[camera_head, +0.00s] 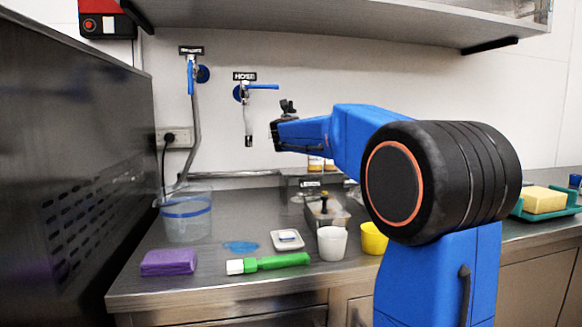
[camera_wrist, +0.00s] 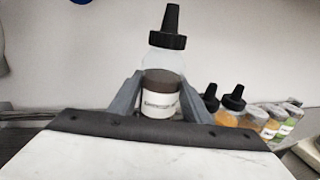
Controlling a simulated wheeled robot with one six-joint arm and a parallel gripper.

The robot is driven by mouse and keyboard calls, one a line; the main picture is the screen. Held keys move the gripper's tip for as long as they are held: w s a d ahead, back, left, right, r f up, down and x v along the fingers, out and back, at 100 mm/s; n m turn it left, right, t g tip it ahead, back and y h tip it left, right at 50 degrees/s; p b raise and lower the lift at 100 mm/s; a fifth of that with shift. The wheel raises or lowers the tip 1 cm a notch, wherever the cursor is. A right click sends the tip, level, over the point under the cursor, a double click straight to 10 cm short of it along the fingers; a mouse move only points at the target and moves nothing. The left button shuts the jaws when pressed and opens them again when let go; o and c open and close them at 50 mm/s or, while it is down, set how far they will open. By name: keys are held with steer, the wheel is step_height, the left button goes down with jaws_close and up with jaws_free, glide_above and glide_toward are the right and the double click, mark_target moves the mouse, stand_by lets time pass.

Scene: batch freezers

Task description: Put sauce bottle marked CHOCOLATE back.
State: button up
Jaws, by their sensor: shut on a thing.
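A clear sauce bottle (camera_wrist: 162,82) with a black cone-tipped cap and dark brown contents stands upright between the two grey fingers of my gripper (camera_wrist: 160,98) in the wrist view. Its white label is too blurred to read. My gripper is shut on this bottle. In the head view my gripper (camera_head: 284,130) is raised in front of the back wall, left of my blue arm; the bottle is hardly to be made out there.
Several other bottles and jars, some with orange contents (camera_wrist: 228,116), stand at the lower right of the wrist view. On the steel counter are a metal bin (camera_head: 340,215), a white cup (camera_head: 332,243), a yellow cup (camera_head: 373,238), a green-handled brush (camera_head: 275,262) and a purple cloth (camera_head: 169,262). A shelf (camera_head: 350,20) overhangs the counter.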

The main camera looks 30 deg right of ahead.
steer(key=shift+f, duration=4.75)
steer(key=o, duration=1.1)
steer(key=shift+f, duration=0.15)
steer(key=shift+c, duration=0.2)
steer(key=shift+s+a, duration=0.15)
steer(key=shift+s, duration=0.1)
steer(key=v, duration=1.1)
steer(key=shift+s, duration=0.25)
steer(key=shift+a, duration=0.15)
